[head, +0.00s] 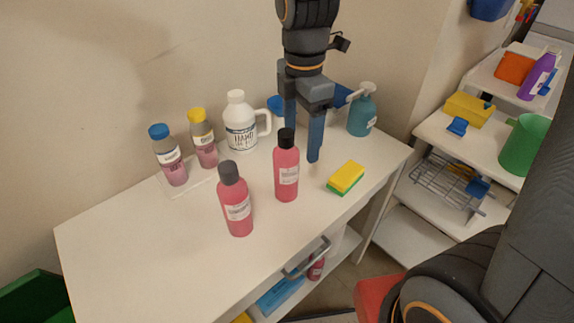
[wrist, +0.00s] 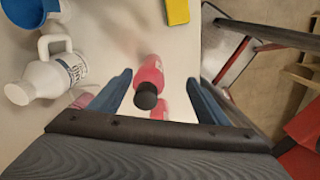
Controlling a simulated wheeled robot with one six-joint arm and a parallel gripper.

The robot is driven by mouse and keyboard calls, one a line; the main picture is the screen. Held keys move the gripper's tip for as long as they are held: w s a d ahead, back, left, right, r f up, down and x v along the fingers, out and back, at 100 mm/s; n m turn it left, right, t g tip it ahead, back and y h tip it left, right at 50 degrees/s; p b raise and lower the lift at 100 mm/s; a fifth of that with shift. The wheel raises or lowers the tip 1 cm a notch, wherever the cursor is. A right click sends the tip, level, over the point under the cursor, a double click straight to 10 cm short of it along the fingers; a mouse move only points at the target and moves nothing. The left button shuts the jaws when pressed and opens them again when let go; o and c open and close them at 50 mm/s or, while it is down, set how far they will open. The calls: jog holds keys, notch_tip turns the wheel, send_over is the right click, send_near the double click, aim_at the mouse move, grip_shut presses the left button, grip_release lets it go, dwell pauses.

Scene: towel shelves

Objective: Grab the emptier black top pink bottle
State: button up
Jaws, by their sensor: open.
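A pink bottle with a black top (head: 287,172) stands upright on the white table. A second pink bottle with a dark grey top (head: 236,205) stands to its left and nearer the front. The fill level of neither can be told. My gripper (head: 303,135) is open and empty, pointing down just behind and right of the black-topped bottle. In the wrist view, a dark-topped pink bottle (wrist: 151,76) shows between the spread fingers (wrist: 160,97), not gripped. Part of another pink thing shows below it.
A white jug (head: 241,125), two small bottles with blue (head: 169,157) and yellow (head: 203,142) caps, and a teal spray bottle (head: 362,112) stand at the back. A yellow-green sponge (head: 346,177) lies right. The table's front left is clear.

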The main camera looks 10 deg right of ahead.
aim_at(285, 152)
jog(key=a+r+n, duration=0.1)
jog(key=n, duration=0.1)
jog(key=w+a+r+n+p, duration=0.1)
jog(key=n, duration=0.1)
jog(key=shift+a+r+n, duration=0.1)
jog(key=shift+a+n, duration=0.2)
jog(key=shift+s+a+f+p, duration=0.15)
jog(key=shift+f+p, duration=0.3)
jog(key=shift+f, duration=1.5)
jog(key=shift+a+f+p, duration=0.15)
jog(key=shift+f+p, duration=0.25)
jog(key=shift+f, duration=1.5)
jog(key=c, duration=1.4)
